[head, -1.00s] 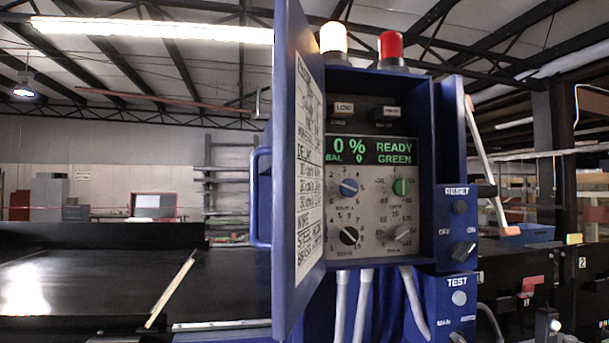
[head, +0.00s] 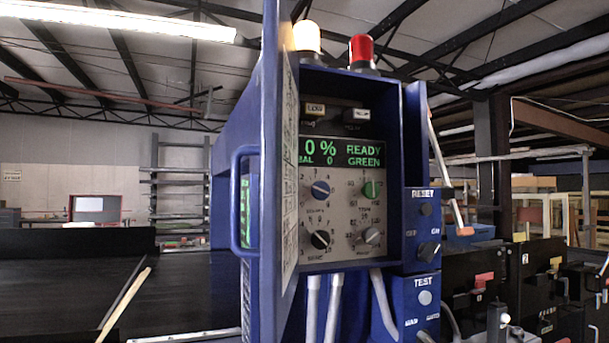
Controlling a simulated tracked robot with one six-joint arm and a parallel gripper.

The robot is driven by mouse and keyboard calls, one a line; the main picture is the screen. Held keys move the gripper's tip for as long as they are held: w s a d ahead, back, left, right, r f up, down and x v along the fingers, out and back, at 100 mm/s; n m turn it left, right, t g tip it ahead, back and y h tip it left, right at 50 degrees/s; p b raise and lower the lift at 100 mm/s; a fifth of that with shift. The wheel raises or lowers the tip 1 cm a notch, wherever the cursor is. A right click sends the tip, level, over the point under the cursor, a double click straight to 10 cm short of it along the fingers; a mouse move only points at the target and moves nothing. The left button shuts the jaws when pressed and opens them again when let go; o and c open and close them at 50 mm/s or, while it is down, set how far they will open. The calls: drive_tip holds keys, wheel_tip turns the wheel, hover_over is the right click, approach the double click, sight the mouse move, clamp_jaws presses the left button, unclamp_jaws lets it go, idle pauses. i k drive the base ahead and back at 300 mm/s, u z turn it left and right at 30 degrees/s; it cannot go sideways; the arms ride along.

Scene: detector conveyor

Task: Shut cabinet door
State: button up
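The blue cabinet (head: 407,235) stands in the middle of the head view with its front open. Its blue door (head: 272,200) is hinged on the left and stands wide open, seen nearly edge-on. A blue handle (head: 237,205) is on the door's outer face, at left. Inside, a control panel (head: 343,205) shows several knobs and a green display reading "READY GREEN". My gripper is not in view.
A white lamp (head: 305,37) and a red lamp (head: 361,48) sit on top of the cabinet. A dark conveyor surface (head: 60,285) lies at left with a wooden strip (head: 123,305). Switch boxes (head: 422,300) and black units (head: 475,265) stand at right.

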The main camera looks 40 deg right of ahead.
sight(278, 254)
drive_tip(key=z, duration=1.65)
drive_tip(key=k, duration=1.05)
drive_tip(key=u, duration=0.45)
drive_tip(key=i, duration=0.9)
